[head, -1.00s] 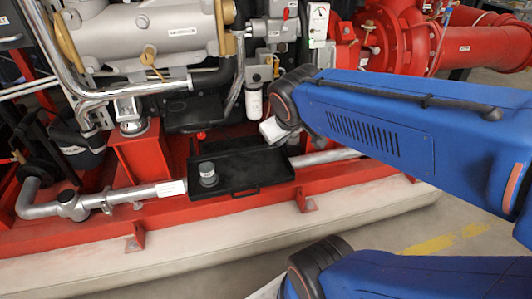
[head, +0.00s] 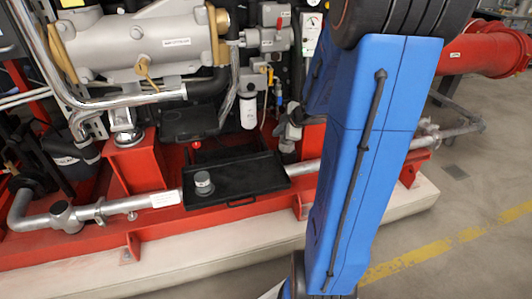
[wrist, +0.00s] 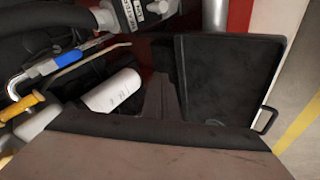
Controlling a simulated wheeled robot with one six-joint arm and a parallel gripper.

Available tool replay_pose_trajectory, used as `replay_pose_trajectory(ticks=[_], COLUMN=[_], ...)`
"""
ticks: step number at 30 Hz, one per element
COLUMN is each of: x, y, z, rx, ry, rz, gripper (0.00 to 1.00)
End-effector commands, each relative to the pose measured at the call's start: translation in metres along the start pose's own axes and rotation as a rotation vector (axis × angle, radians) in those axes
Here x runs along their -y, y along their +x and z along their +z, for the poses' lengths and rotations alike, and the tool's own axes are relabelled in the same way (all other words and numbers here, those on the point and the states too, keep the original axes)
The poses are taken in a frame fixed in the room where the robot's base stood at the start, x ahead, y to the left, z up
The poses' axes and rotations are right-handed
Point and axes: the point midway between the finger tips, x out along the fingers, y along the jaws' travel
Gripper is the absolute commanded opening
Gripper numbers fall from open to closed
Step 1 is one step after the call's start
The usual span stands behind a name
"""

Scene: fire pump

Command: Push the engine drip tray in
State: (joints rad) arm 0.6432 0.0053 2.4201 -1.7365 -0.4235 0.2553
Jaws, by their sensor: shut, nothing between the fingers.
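The engine drip tray (head: 262,180) is a flat black tray at the foot of the engine, over the red base frame. Its handle is on its front edge, and a grey round container (head: 203,183) stands on its left part. In the wrist view the tray (wrist: 235,75) is at the right, with its handle on the right edge. My gripper (wrist: 162,95) shows there as dark, closed fingers, left of the tray and holding nothing. I cannot tell whether they touch the tray. In the head view my blue arm hides much of the area right of the tray.
A white filter cylinder (head: 248,108) hangs above the tray; it is close to my fingers in the wrist view (wrist: 110,92). A grey pipe (head: 140,203) runs along the red frame on both sides of the tray. Open floor (head: 460,230) lies in front and right.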

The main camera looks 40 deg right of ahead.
Motion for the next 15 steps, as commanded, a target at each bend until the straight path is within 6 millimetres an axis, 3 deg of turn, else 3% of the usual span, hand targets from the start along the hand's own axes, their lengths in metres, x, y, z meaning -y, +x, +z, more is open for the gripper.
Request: replay_pose_trajectory(ticks=[6, 15], x=[0.043, 0.059], y=[0.020, 0.032], z=[0.025, 0.029], rx=[-0.092, -0.121], ry=[-0.052, -0.067], rz=[-0.179, -0.231], gripper=[0.00, 0.00])
